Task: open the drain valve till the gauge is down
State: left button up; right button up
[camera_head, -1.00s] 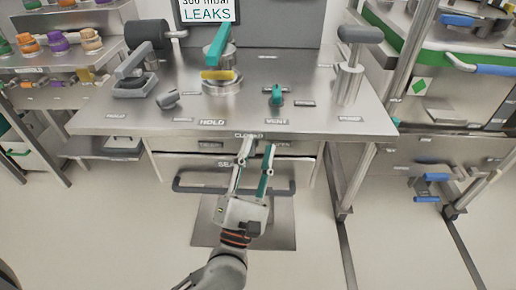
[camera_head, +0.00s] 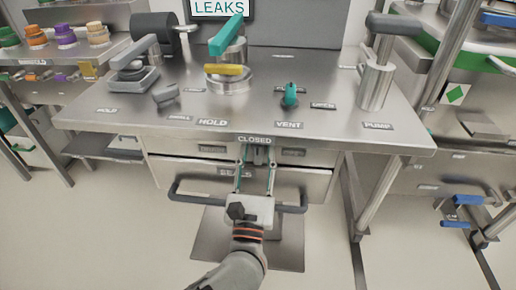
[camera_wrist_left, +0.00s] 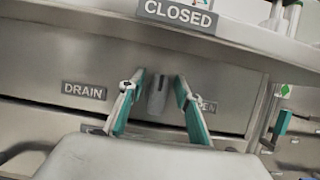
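The drain valve's grey handle (camera_wrist_left: 157,95) hangs below the bench edge, between the DRAIN label (camera_wrist_left: 84,91) and a partly covered OPEN label, under a CLOSED label (camera_wrist_left: 178,14). It points roughly up and down, toward CLOSED. In the head view the handle shows small between the fingertips. My left gripper (camera_head: 257,158) is open, with one teal-padded finger on each side of the handle. In the left wrist view (camera_wrist_left: 157,90) gaps show between both fingers and the handle. My right gripper is not in view. I see no gauge dial.
A drawer with a dark handle bar (camera_head: 190,196) lies below. A sign (camera_head: 220,8) reading LEAKS stands behind.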

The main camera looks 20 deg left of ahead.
pick_arm(q)
jog(key=shift+w+a+r, duration=0.1)
jog(key=shift+w+r, duration=0.05)
jog(key=shift+w, duration=0.3)
grip_shut()
